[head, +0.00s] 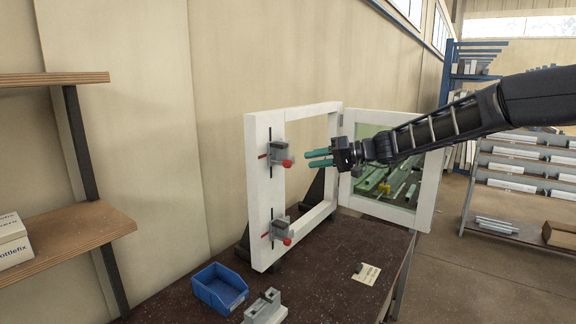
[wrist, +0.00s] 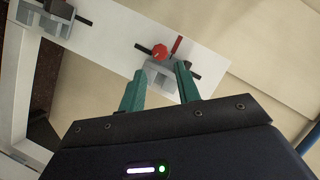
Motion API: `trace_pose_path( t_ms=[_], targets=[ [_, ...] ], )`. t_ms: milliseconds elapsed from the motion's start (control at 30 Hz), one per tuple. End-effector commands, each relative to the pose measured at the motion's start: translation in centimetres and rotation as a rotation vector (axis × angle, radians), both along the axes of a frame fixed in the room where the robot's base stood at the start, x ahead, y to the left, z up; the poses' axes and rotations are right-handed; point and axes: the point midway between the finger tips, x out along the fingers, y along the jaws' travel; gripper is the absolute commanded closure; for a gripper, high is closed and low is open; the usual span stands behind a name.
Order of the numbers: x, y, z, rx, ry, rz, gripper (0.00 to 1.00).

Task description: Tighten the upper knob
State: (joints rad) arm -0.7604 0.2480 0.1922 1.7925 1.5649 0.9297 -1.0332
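A white frame (head: 260,205) stands on the bench with two grey clamps on its left upright. The upper clamp (head: 276,152) bears the red upper knob (head: 287,163); the lower clamp (head: 277,225) bears a red lower knob (head: 287,241). My gripper (head: 307,158) is open and empty, just right of the upper knob, its teal fingers pointing left at it. In the wrist view, the upper knob (wrist: 159,52) shows beyond and between the two spread fingertips (wrist: 160,69), apart from them. A red mark (wrist: 177,45) lies beside the upper clamp.
A hinged, glazed sash (head: 427,190) stands open at the right of the frame, behind my arm. On the dark bench (head: 330,275) are a blue bin (head: 220,287), a grey block (head: 265,308) and a paper card (head: 366,273). Wooden shelves (head: 75,235) are at left.

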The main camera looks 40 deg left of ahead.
Motion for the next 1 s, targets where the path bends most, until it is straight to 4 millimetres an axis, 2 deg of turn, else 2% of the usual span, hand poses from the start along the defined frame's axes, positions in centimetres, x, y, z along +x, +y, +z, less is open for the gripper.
trace_pose_path(
  t_ms=[300,500,700,967,1000],
  targets=[
    [-2.1,5.0,-1.4,-0.001,0.000,0.003,0.67],
    [-2.8,7.1,-1.9,-0.002,0.000,0.001,0.67],
    [-3.1,8.0,-2.1,-0.001,0.000,0.002,0.67],
    [-3.2,8.1,-2.1,-0.002,0.000,0.000,0.67],
    [-3.2,8.1,-2.1,-0.001,0.000,0.000,0.73]
  ],
)
